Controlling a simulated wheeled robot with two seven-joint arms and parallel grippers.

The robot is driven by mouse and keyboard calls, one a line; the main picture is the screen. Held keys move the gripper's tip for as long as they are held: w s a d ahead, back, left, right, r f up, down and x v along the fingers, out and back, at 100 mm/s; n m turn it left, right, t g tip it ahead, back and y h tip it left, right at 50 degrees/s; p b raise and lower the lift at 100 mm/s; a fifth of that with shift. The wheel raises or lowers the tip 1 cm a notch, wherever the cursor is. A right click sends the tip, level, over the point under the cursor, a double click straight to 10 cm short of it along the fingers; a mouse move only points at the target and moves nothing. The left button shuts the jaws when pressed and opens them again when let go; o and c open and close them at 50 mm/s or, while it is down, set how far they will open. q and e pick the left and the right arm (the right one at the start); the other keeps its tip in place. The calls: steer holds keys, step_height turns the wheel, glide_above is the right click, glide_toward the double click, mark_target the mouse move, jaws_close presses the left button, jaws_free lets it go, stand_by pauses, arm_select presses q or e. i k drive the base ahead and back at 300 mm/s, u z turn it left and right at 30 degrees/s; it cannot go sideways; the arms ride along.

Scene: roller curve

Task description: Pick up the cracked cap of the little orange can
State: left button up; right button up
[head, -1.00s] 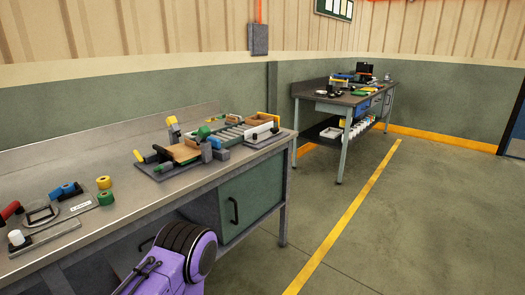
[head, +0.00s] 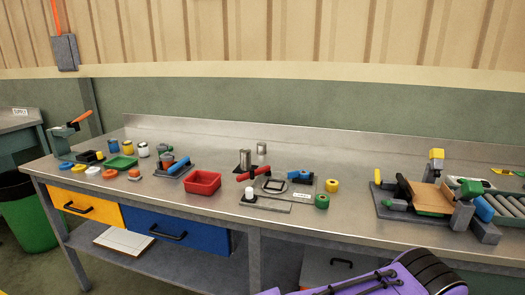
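Another small orange-red disc (head: 110,174) lies further left beside a white one. All are too small to show a crack. Neither gripper is in view.
A red bin (head: 202,182) stands right of the fixture, and a green tray (head: 121,162) left of it. Several small cans stand behind the tray. A purple link of mine shows bottom right.

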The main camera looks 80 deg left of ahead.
mark_target(164, 158)
steer(key=u, duration=2.65)
